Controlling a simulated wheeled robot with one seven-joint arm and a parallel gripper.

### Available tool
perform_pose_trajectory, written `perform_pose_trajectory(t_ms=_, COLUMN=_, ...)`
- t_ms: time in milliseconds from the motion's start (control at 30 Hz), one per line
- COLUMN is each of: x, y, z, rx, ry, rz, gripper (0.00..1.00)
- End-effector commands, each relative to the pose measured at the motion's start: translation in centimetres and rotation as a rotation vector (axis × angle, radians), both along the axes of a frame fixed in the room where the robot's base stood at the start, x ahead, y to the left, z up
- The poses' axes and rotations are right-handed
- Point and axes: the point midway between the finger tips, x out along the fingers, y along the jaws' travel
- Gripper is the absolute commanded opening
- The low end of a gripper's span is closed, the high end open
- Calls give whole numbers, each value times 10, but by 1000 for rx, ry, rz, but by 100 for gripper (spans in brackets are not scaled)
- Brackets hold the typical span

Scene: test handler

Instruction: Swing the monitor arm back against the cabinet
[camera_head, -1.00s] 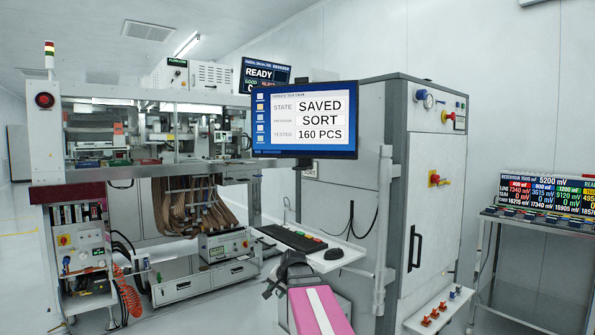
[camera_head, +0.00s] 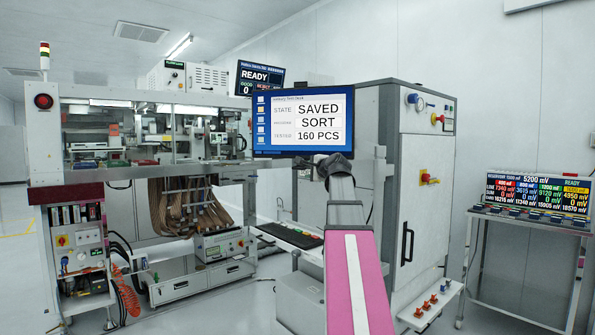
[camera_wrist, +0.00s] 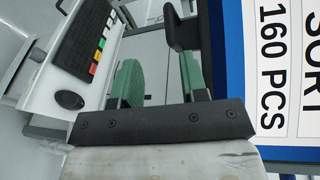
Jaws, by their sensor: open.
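The monitor (camera_head: 303,122), with a lit screen reading SAVED, SORT, 160 PCS, stands out in front of the cabinet (camera_head: 424,215), to its left. Its supporting arm is mostly hidden behind the screen; a pale upright post (camera_head: 380,200) shows at the cabinet's near side. My gripper (camera_head: 335,164) is just below the monitor's lower edge, right of its middle. In the wrist view my gripper (camera_wrist: 158,72) is open, with two green fingers apart. The monitor (camera_wrist: 235,75) fills the right side there. A dark bracket-like part (camera_wrist: 181,25) lies beyond the right finger; contact cannot be told.
A keyboard tray with a keyboard (camera_head: 290,235) sits below my gripper; the keyboard (camera_wrist: 88,40) and mouse (camera_wrist: 69,100) show left in the wrist view. A handler machine (camera_head: 150,170) stands left. A cart with a display (camera_head: 538,195) stands right of the cabinet.

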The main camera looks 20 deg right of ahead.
Motion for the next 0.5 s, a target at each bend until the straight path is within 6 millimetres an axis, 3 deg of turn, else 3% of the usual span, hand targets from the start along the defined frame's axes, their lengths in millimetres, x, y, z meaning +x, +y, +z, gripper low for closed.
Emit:
perform_pose_trajectory(t_ms=100, x=-1, y=-4, z=11, rx=19, ry=-17, rz=-7, gripper=40)
perform_pose_trajectory(t_ms=267, x=6, y=-3, z=11, rx=22, ry=-18, rz=-8, gripper=40)
perform_pose_trajectory(t_ms=500, x=36, y=1, z=7, rx=20, ry=-16, rz=-6, gripper=40)
